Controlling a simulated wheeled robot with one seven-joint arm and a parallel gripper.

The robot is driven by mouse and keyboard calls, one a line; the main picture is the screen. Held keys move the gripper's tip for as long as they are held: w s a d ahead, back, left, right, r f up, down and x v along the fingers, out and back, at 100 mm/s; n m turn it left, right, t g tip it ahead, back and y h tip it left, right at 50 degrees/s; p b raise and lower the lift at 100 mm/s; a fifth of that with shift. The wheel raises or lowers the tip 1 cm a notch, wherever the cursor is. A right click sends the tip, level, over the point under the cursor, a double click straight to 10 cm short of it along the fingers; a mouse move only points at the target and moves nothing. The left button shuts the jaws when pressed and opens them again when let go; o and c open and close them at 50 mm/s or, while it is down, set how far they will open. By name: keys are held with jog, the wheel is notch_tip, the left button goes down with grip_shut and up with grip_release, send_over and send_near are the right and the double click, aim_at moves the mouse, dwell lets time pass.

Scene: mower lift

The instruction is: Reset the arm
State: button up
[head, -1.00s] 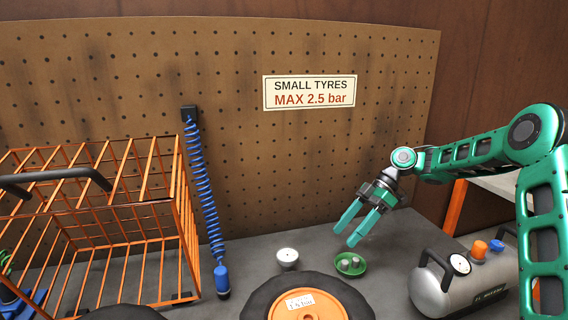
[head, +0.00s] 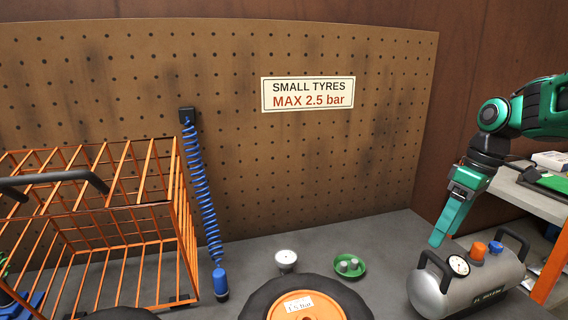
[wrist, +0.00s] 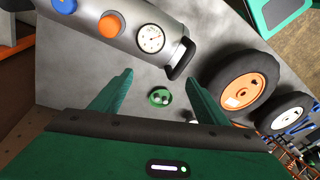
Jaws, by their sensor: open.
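My gripper (head: 449,218) is at the right of the head view, beside and above the silver air tank, with its fingers pointing down. In the wrist view its two green fingers (wrist: 150,98) are spread apart with nothing held between them. A green dish (head: 350,267) with small grey pieces lies on the grey bench; in the wrist view the dish (wrist: 160,97) shows beyond the fingers. The silver tank (head: 440,291) has a black handle, a gauge, and orange and blue knobs. I cannot tell the exact gap between my gripper and the tank.
A tyre with an orange hub (head: 305,305) lies on the bench front, near a small white-topped gauge (head: 286,259). An orange wire cage (head: 120,240) fills the left. A blue coiled hose (head: 203,190) hangs from the pegboard (head: 230,50). A side shelf (head: 540,200) stands right.

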jog(key=s+d+f+m+h, duration=0.1)
jog(key=s+d+f+m, duration=0.1)
jog(key=s+f+m, duration=0.2)
jog(key=s+d+f+m+h, duration=0.1)
jog(key=s+f+m, duration=0.3)
jog(key=s+m, duration=0.5)
jog(key=s+d, duration=0.1)
jog(key=s, duration=1)
jog(key=shift+m+g, duration=0.3)
jog(key=shift+m, duration=0.1)
jog(key=shift+d+f, duration=0.1)
jog(key=shift+f, duration=0.05)
jog(key=shift+w+f, duration=0.2)
jog(key=shift+w, duration=0.3)
jog(key=shift+c, duration=0.3)
